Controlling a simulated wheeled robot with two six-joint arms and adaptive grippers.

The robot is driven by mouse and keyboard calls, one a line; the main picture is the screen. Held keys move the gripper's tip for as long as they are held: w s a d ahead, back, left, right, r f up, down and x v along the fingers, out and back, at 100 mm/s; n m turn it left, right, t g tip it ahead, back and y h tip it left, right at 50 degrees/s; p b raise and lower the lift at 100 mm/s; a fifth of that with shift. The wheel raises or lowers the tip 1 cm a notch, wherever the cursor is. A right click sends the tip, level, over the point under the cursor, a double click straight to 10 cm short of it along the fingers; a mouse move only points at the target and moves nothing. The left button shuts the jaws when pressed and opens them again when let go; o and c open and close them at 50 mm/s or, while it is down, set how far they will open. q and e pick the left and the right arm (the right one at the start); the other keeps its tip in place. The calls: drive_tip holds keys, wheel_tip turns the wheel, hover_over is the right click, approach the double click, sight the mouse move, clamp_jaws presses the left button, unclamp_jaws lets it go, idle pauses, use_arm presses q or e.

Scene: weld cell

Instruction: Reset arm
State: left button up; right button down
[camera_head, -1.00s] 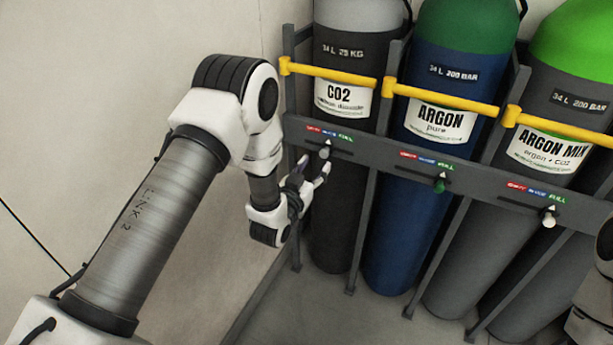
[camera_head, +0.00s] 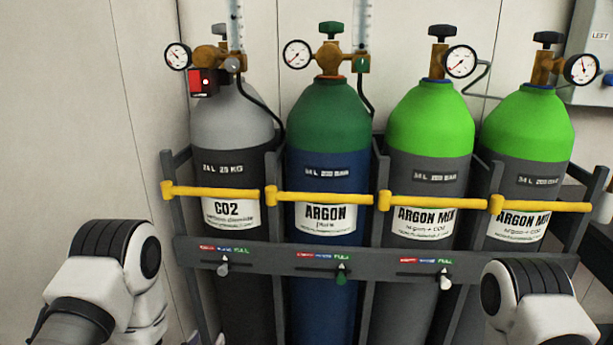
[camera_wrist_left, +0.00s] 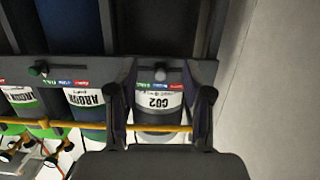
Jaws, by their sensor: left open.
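My left arm enters the head view at lower left. Only a small part of my left gripper (camera_head: 218,340) shows at the bottom edge, below the CO2 slider knob (camera_head: 222,269). In the left wrist view the two dark fingers of the left gripper (camera_wrist_left: 160,100) are spread apart with nothing between them touching. Beyond them are the CO2 cylinder (camera_head: 230,120) and its grey knob (camera_wrist_left: 160,75), which sits under the blue middle part of its label strip. Part of my right arm shows at lower right; its gripper is out of view.
A dark grey rack (camera_head: 290,258) with yellow bars (camera_head: 320,197) holds several gas cylinders, among them the blue and green argon cylinder (camera_head: 329,120). Gauges and regulators stand on top. The argon knob (camera_head: 342,277) is green. A pale wall (camera_head: 90,120) is at left.

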use_arm(q)
drive_tip(key=s+f+g, duration=0.9)
drive_tip(key=s+f, duration=0.5)
drive_tip(key=s, duration=0.1)
drive_tip(key=s+f+g, duration=0.2)
drive_tip(key=s+g, duration=0.4)
drive_tip(key=s, duration=0.7)
wheel_tip(320, 180, up, 15)
drive_tip(key=s+p, duration=0.2)
drive_tip(key=p, duration=1.3)
drive_tip(key=shift+s+n+g+y+p, duration=0.15)
drive_tip(key=shift+n+g+y+p, duration=0.15)
drive_tip(key=shift+n+g+p, duration=0.1)
drive_tip(key=shift+r, duration=0.15)
